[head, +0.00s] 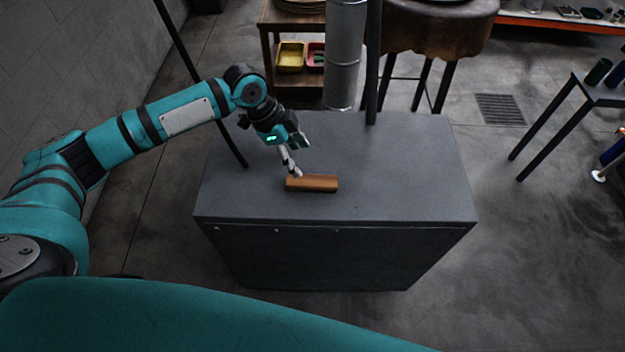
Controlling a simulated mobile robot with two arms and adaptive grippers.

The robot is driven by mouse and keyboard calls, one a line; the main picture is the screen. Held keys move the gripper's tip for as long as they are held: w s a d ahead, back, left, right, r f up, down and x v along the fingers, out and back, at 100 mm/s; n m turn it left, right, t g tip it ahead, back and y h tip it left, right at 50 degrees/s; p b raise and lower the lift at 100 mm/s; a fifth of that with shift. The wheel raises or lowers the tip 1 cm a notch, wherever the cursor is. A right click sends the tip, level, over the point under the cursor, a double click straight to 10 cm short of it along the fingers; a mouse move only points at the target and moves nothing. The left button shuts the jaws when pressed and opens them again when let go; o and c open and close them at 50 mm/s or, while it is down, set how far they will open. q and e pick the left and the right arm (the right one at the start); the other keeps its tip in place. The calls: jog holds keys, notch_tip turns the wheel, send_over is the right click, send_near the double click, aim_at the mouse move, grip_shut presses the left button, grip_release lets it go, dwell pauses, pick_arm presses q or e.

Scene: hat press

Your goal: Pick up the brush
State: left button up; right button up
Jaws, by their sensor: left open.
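The brush (313,183) is a brown, wooden-looking block that lies lengthwise on the grey top of a cabinet, near its front edge. My left gripper (293,168) reaches in from the left and points down at the brush's left end. Its fingers are open. The fingertips are very close to the brush's left end, and I cannot tell if they touch it. The underside of the brush is hidden. My right gripper is not in view.
The grey cabinet top (410,165) is clear to the right of the brush. A metal cylinder (343,60) and a dark pole (373,60) rise at its back. A thin dark rod (200,80) slants down at its left. A side table (600,95) stands at right.

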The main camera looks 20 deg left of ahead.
aim_at(312, 179)
pick_arm(q)
jog(key=x, duration=0.3)
jog(key=shift+d+f, duration=0.15)
jog(key=shift+f, duration=0.1)
jog(key=shift+s+d+f+p, duration=0.1)
jog(key=shift+d+f+p, duration=0.05)
jog(key=shift+f+p, duration=0.35)
jog(key=p+x, duration=0.1)
jog(key=x, duration=0.2)
jog(key=shift+s+d+f, duration=0.2)
jog(key=shift+d, duration=0.05)
jog(key=shift+d+f, duration=0.15)
jog(key=shift+f, duration=0.3)
jog(key=c, duration=1.3)
jog(key=shift+w+r, duration=0.1)
